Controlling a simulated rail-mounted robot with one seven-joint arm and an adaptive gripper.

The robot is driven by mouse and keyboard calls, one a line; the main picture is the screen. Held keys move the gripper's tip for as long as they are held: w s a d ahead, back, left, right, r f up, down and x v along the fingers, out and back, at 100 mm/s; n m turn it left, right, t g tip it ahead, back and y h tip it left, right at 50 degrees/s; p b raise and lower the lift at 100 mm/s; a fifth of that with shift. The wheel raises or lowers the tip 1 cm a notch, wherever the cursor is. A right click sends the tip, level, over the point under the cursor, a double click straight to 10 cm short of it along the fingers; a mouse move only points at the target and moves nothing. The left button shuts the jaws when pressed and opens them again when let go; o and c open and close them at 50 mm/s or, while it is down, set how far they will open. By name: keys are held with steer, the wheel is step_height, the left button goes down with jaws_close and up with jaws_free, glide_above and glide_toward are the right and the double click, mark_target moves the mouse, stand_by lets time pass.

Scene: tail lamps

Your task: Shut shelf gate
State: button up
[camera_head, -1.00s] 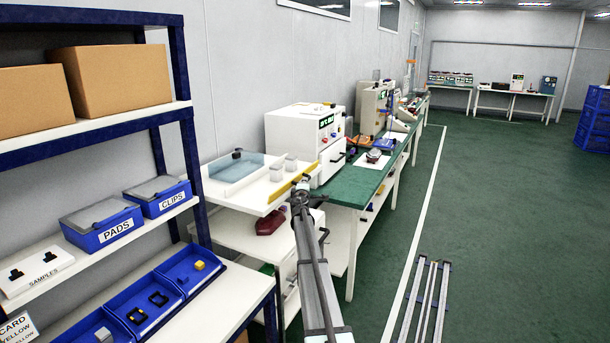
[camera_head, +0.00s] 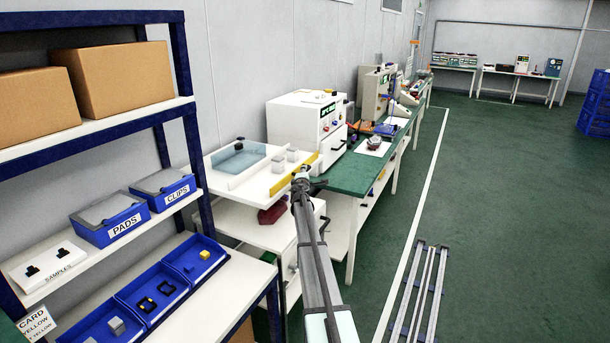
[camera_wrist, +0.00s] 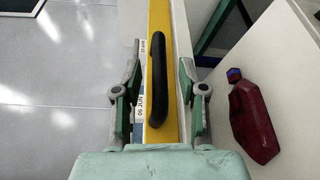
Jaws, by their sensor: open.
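The shelf gate is a yellow bar (camera_head: 281,187) along the front edge of a white shelf (camera_head: 225,185). In the wrist view the yellow gate (camera_wrist: 183,50) runs up the middle with a black handle (camera_wrist: 158,85) on it. My gripper (camera_wrist: 160,110) is open, with one finger on each side of the gate and handle. I cannot tell whether the fingers touch the gate. In the head view my gripper (camera_head: 302,181) is at the gate's front, and the arm hides part of it.
A dark red lamp (camera_head: 271,213) lies on the lower shelf; it also shows in the wrist view (camera_wrist: 253,120). A white machine (camera_head: 295,119) and a green bench (camera_head: 355,170) stand behind. A blue rack with PADS (camera_head: 112,220) and CLIPS (camera_head: 163,188) boxes is at left.

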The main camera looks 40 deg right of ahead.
steer(key=shift+s, duration=0.1)
steer(key=v, duration=1.1)
steer(key=shift+s+a, duration=0.3)
steer(key=shift+r, duration=0.1)
